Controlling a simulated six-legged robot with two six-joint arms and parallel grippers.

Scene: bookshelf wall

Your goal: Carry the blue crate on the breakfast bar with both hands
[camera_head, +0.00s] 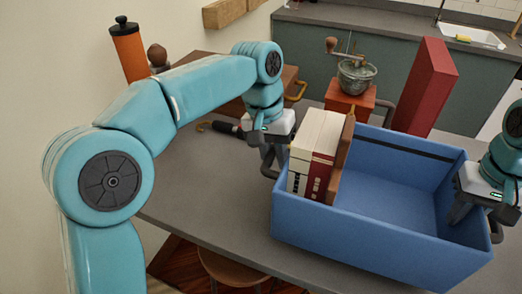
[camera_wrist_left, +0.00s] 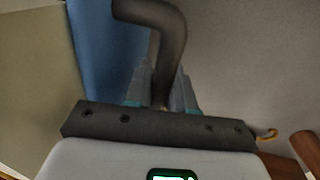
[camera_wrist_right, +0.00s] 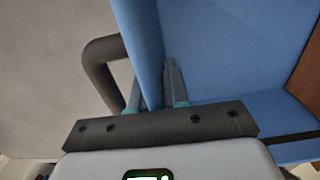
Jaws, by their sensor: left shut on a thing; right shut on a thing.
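The blue crate (camera_head: 372,241) is at the right of the breakfast bar (camera_head: 190,186). I cannot tell whether its base touches the bar. Cream and dark red books (camera_head: 312,150) and a brown upright piece (camera_head: 341,160) stand at its left end; the rest of its inside looks empty. My left gripper (camera_head: 268,158) is shut on the dark handle at the crate's left end; the handle (camera_wrist_left: 168,55) runs between the fingers in the left wrist view. My right gripper (camera_head: 462,212) is shut on the crate's right end wall (camera_wrist_right: 140,45), one finger inside and one outside, beside another dark handle (camera_wrist_right: 97,65).
Behind the crate stand a tall red block (camera_head: 425,88) and a coffee grinder (camera_head: 353,76) on an orange base. An orange mill (camera_head: 130,55) is at the far left. A black-handled tool (camera_head: 222,127) lies near my left gripper. A stool (camera_head: 228,268) stands below the bar's front edge.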

